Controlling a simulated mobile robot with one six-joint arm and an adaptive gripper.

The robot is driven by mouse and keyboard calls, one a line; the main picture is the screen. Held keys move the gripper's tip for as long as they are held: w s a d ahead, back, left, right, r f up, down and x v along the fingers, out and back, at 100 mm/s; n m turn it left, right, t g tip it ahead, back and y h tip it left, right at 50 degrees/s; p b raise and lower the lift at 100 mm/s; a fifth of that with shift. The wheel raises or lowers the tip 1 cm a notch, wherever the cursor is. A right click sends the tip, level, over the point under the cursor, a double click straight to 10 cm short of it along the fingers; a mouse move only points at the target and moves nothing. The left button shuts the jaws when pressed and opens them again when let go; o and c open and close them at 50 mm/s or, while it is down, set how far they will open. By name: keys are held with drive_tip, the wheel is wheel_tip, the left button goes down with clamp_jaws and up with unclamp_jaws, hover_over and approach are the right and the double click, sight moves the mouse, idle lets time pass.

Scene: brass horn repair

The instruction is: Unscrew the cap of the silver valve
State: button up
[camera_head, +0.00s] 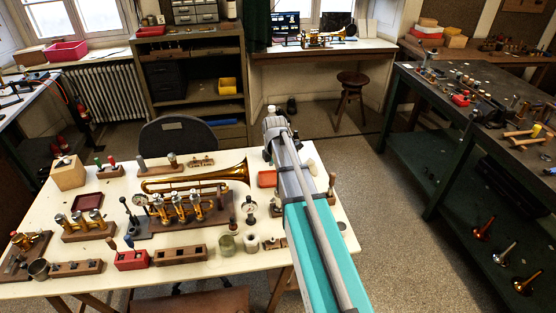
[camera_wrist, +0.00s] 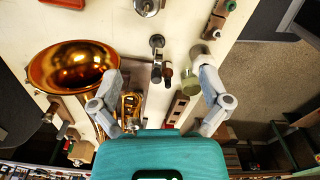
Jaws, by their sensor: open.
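A brass horn lies on the cream table, its bell (camera_head: 236,172) pointing right; the bell (camera_wrist: 75,66) is at left in the wrist view. Upright valves with silver tops (camera_head: 180,203) stand in front of it in the head view. I cannot tell which part is the silver valve named by the task, or see its cap clearly. My gripper (camera_wrist: 157,68) is open, its two grey fingers wide apart over the table with nothing held. A small dark tool with a grey round top (camera_wrist: 157,42) shows between the fingers. In the head view, my arm hides part of the table's right side.
A green jar (camera_head: 228,244) and a white jar (camera_head: 251,243) stand near the table's front edge. A red block with tools (camera_head: 131,260) and wooden racks (camera_head: 180,254) are to their left. A dark bench (camera_head: 470,110) stands at right. Open floor lies between.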

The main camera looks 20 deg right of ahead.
drive_tip(key=shift+w+d+r+n+p, duration=0.15)
drive_tip(key=shift+w+d+r+n, duration=0.1)
drive_tip(key=shift+w+d+n, duration=0.25)
drive_tip(key=shift+w+d+r+n+p, duration=0.15)
drive_tip(key=shift+w+d+r+n, duration=0.1)
drive_tip(key=shift+w+d+n, duration=0.2)
drive_tip(key=shift+s+a+f, duration=0.1)
drive_tip(key=shift+s+f, duration=0.05)
wheel_tip(320, 180, down, 14)
drive_tip(key=b, duration=1.3)
drive_tip(key=shift+r+b, duration=0.25)
drive_tip(key=shift+b, duration=0.15)
clamp_jaws()
drive_tip(key=shift+s+n, duration=0.15)
drive_tip(key=shift+n, duration=2.5)
